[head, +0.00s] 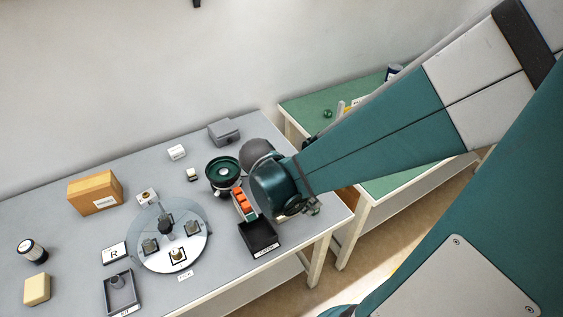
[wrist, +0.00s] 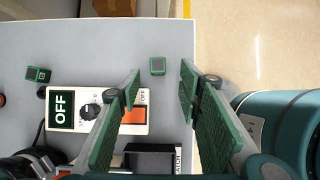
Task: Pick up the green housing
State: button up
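My gripper (wrist: 160,88) is open, with green pads on both fingers and nothing between them. A small green block (wrist: 157,65), which looks like a housing, lies on the grey table just beyond the fingertips, in line with the gap between them. A second small green block (wrist: 38,74) with a dark square and a light mark on top lies at the left in the wrist view. I cannot tell from the label which is the housing. In the head view my gripper (head: 310,207) is over the table's right end, largely hidden by my arm; the blocks cannot be made out there.
A white control box (wrist: 97,110) with an OFF display, knob and orange switch sits below the left finger. A black tray (head: 260,237) stands near the table's front edge. A green bowl feeder (head: 224,172) and a round glass dial (head: 190,255) are further left.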

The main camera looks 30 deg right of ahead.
jog(key=shift+f, duration=0.15)
jog(key=shift+b+x, duration=0.4)
jog(key=shift+x, duration=0.75)
jog(key=shift+d, duration=0.1)
jog(key=shift+w+b+x, duration=0.1)
jog(key=shift+b+x, duration=0.45)
jog(key=shift+x, duration=0.75)
jog(key=shift+w+b+x, duration=0.15)
jog(key=shift+b+x, duration=0.4)
jog(key=shift+x, duration=0.75)
jog(key=c, duration=0.9)
